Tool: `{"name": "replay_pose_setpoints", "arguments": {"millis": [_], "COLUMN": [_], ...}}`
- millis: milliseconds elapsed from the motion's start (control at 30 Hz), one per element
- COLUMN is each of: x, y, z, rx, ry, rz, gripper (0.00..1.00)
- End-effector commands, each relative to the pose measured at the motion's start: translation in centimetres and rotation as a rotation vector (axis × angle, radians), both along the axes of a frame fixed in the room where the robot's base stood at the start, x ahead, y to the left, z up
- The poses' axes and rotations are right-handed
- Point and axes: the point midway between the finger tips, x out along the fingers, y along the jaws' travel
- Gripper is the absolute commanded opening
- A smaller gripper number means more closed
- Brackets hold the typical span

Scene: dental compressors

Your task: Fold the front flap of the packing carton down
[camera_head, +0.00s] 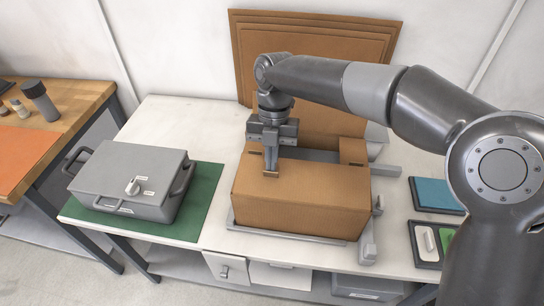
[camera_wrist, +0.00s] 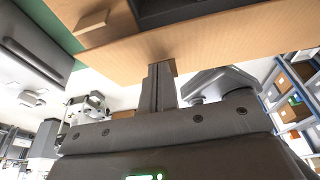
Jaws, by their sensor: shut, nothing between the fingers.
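The brown packing carton (camera_head: 300,212) stands on the white bench. Its front flap (camera_head: 318,180) lies over the front part of the top, flat or nearly so. Behind it a grey strip of the inside shows. The right flap (camera_head: 353,151) lies inward, and the back flap (camera_head: 325,126) stands up. My gripper (camera_head: 271,173) is shut and empty, pointing down with its fingertips at the front flap, left of its middle. In the wrist view the shut fingers (camera_wrist: 160,70) meet the cardboard; their very tips are hidden, so I cannot tell how firmly they touch.
A grey case (camera_head: 128,180) with a knob sits on a green mat (camera_head: 205,200) to the left. Flat cardboard sheets (camera_head: 310,30) lean on the wall behind. Grey rails (camera_head: 368,235) frame the carton. Small trays (camera_head: 437,195) lie at the right. My arm spans above the carton's right side.

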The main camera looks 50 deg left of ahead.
Motion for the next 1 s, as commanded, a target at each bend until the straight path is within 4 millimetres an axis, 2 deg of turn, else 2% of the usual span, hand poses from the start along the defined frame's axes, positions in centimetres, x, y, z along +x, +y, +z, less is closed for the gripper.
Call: {"name": "replay_pose_setpoints", "arguments": {"millis": [233,367,500,800,1000], "x": [-0.6,-0.8,-1.1,0.8,1.7], "y": [-0.6,-0.8,-1.1,1.0,1.8], "z": [0.2,1.4,4.1,9.6,11.9], "rx": [-0.004,-0.001,0.008,0.010,0.009], "ry": [0.002,0.001,-0.005,-0.001,-0.003], "rz": [0.000,0.000,-0.004,-0.004,-0.003], "gripper": [0.00,0.00,0.00,0.00,0.00]}}
